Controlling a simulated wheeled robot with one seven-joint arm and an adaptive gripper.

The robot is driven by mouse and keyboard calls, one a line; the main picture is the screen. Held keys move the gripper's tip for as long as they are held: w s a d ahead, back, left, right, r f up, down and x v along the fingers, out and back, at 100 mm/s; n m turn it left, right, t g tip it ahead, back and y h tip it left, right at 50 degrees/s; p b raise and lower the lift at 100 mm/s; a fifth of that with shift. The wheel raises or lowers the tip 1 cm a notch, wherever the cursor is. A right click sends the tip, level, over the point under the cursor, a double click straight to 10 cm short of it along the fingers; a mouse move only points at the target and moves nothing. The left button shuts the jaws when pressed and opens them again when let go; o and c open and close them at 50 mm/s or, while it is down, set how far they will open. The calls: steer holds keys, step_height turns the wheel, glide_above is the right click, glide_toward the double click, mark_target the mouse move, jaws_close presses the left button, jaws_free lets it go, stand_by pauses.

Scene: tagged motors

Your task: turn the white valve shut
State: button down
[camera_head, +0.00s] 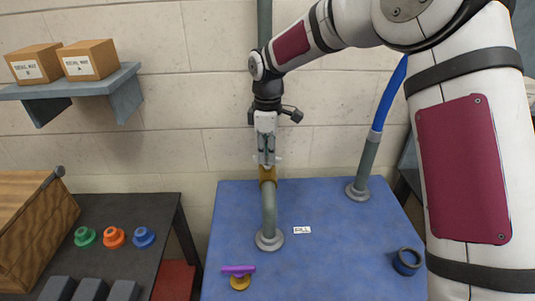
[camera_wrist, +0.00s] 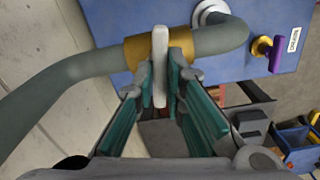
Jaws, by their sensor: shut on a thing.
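The white valve handle (camera_wrist: 160,62) shows in the wrist view on a brass valve body (camera_wrist: 142,50) set in a grey pipe (camera_wrist: 75,70). In that picture the handle lies across the line of the pipe. My gripper (camera_wrist: 162,75) is shut on the handle, with one finger on each side of it. In the head view my gripper (camera_head: 266,155) points down onto the brass body (camera_head: 268,175) from above, and it mostly hides the white handle there.
A purple-handled valve (camera_head: 238,271) stands at the front of the blue table (camera_head: 330,265). A blue hose (camera_head: 391,95) rises from a pipe at the back right. Green, orange and blue knobs (camera_head: 114,238) sit on the dark left table. Two boxes (camera_head: 88,58) rest on a wall shelf.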

steer(key=shift+n, duration=1.1)
steer(key=c, duration=1.7)
jaws_free()
steer(key=shift+o, duration=0.2)
steer(key=shift+r, duration=0.1)
step_height(320, 180, up, 12)
